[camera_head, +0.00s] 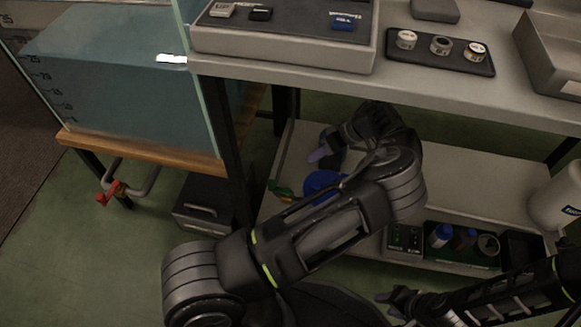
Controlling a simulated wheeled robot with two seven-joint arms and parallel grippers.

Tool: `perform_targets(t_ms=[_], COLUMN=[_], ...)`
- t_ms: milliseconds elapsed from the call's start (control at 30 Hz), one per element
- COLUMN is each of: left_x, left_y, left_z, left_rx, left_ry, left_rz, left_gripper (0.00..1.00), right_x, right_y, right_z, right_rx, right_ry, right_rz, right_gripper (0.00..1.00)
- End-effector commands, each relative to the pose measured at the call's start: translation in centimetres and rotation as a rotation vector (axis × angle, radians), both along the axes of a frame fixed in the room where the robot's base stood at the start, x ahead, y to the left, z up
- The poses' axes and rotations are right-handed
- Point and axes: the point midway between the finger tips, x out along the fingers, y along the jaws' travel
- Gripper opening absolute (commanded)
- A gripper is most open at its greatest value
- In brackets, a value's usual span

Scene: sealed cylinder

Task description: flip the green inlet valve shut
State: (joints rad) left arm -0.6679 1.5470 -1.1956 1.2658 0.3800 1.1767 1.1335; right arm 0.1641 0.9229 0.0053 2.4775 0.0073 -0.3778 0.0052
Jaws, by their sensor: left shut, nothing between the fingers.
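The green valve handle (281,190) shows at the left end of the lower shelf, beside a blue round body (322,184) that my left arm partly covers. Its exact angle is too small to tell. My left gripper (319,155) is shut and empty. It is above the blue body, up and to the right of the green handle, and appears apart from it. My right gripper (388,304) is low at the bottom right, far from the valve. Its fingers are too dark and small to tell open from shut.
A water tank (130,90) on a wooden stand is at left, with a red valve (108,190) on a pipe below. The upper shelf (300,72) overhangs my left gripper. A tray (440,55), a white container (558,195) and a parts box (460,245) are at right.

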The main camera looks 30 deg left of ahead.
Motion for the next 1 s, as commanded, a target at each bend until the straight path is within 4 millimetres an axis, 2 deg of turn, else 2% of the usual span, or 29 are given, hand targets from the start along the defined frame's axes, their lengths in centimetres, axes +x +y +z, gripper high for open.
perform_targets(t_ms=[267, 467, 667, 900, 1000], left_x=[0.0, -0.3, -1.1, -2.4, -3.0], left_y=[0.1, 0.6, 2.2, 4.8, 5.8], left_z=[-0.1, -1.0, -3.4, -7.4, -8.5], left_rx=[0.000, 0.000, 0.001, 0.000, 0.002], left_ry=[0.001, 0.001, 0.003, 0.003, 0.001], left_rz=[-0.001, 0.001, 0.002, 0.002, 0.003], left_gripper=[0.00, 0.00, 0.00, 0.00, 0.00], right_x=[-0.1, 0.0, 0.1, 0.4, 0.5], right_y=[0.0, 0.0, 0.0, 0.1, 0.1], right_z=[0.0, -0.4, -1.5, -3.3, -3.8], right_rx=[0.000, 0.000, -0.001, -0.002, -0.002], right_ry=[0.002, 0.000, -0.004, -0.010, -0.013], right_rz=[0.001, 0.000, -0.003, -0.006, -0.007], right_gripper=[0.36, 0.36, 0.36, 0.36, 0.36])
